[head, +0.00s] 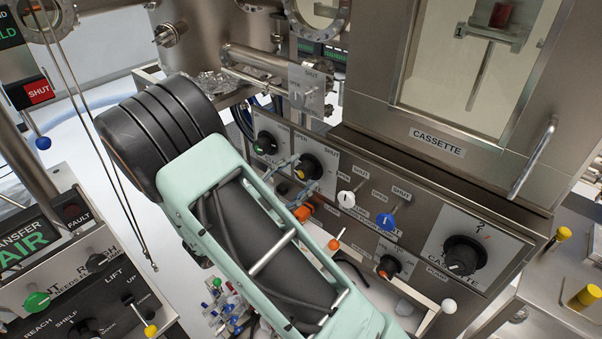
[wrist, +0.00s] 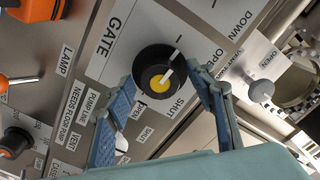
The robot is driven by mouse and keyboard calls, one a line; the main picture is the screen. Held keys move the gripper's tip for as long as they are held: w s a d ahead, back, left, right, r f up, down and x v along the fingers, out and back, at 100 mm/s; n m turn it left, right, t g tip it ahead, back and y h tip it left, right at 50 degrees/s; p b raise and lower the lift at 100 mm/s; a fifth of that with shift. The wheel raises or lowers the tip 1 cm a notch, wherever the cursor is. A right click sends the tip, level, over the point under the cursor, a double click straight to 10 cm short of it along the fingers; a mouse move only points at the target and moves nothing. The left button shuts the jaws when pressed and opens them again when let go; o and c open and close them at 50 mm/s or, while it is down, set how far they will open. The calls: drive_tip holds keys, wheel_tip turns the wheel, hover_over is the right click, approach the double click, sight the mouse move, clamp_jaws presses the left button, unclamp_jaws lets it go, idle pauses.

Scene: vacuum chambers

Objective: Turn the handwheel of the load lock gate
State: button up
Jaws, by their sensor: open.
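The handwheel (head: 311,168) is a round black knob with a yellow centre and a pale pointer, on a light plate marked OPEN and SHUT in the head view. In the wrist view the handwheel (wrist: 151,59) sits at the centre beside the word GATE, its pointer slanting toward the upper right. My gripper (wrist: 161,75) is open, with one blue-padded finger on each side of the knob. In the head view my gripper (head: 302,173) reaches the knob from the lower left. Whether the pads touch the rim I cannot tell.
A green-centred knob (head: 265,143) is to the left of the handwheel. A white-knobbed lever (head: 346,199), a blue-knobbed lever (head: 385,221) and an orange-tipped lever (head: 334,244) lie right and below. The CASSETTE knob (head: 463,256) is farther right. An orange block (wrist: 35,9) shows upper left.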

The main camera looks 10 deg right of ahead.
drive_tip(key=shift+w+d, duration=0.25)
drive_tip(key=shift+d, duration=0.1)
drive_tip(key=shift+c, duration=0.3)
drive_tip(key=c, duration=1.1)
